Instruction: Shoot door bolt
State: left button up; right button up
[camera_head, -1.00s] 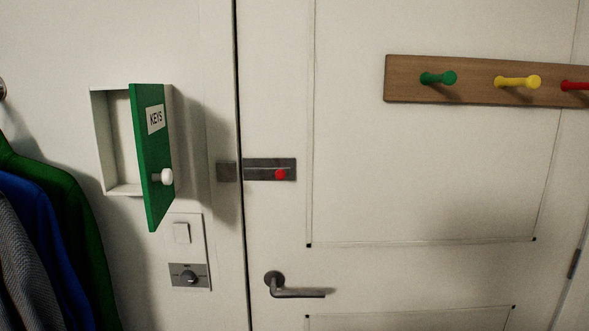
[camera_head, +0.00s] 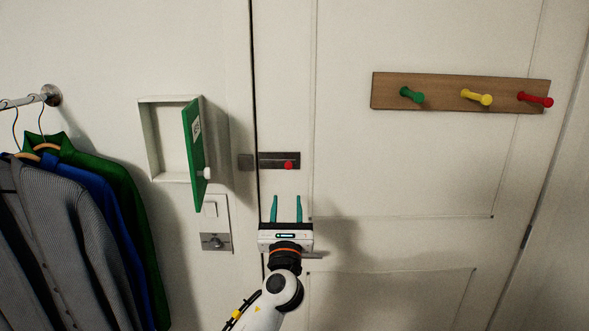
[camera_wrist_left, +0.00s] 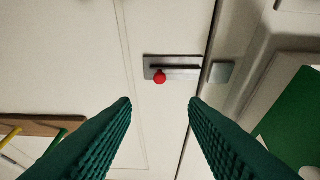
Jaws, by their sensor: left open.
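The door bolt (camera_head: 268,160) is a dark metal plate on the white door near its left edge, with a red knob (camera_head: 289,165) at its right end. A separate metal keeper (camera_head: 245,162) sits on the frame across the door gap. My left gripper (camera_head: 286,200) is open and empty, fingers pointing up, a little below the bolt. In the left wrist view the red knob (camera_wrist_left: 160,77) shows beyond the gap between the two green fingers (camera_wrist_left: 160,102), apart from them. The keeper (camera_wrist_left: 221,72) is to its right there. My right gripper is not in view.
A key cabinet with an open green door (camera_head: 193,155) sticks out left of the bolt. A switch panel (camera_head: 212,225) is below it. Coats (camera_head: 70,225) hang at the left. A wooden rack (camera_head: 450,90) with coloured pegs is at the upper right. The lever handle is mostly hidden behind my gripper.

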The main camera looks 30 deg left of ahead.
aim_at(288, 167)
pick_arm(q)
jog(key=p+x, duration=0.1)
jog(key=x, duration=0.4)
jog(key=p+x, duration=0.1)
jog(key=x, duration=0.4)
jog(key=shift+w+a+f, duration=0.1)
jog(key=shift+w+a, duration=0.05)
jog(key=shift+w, duration=0.15)
jog(key=shift+w+a, duration=0.3)
jog(key=shift+w, duration=0.2)
grip_shut()
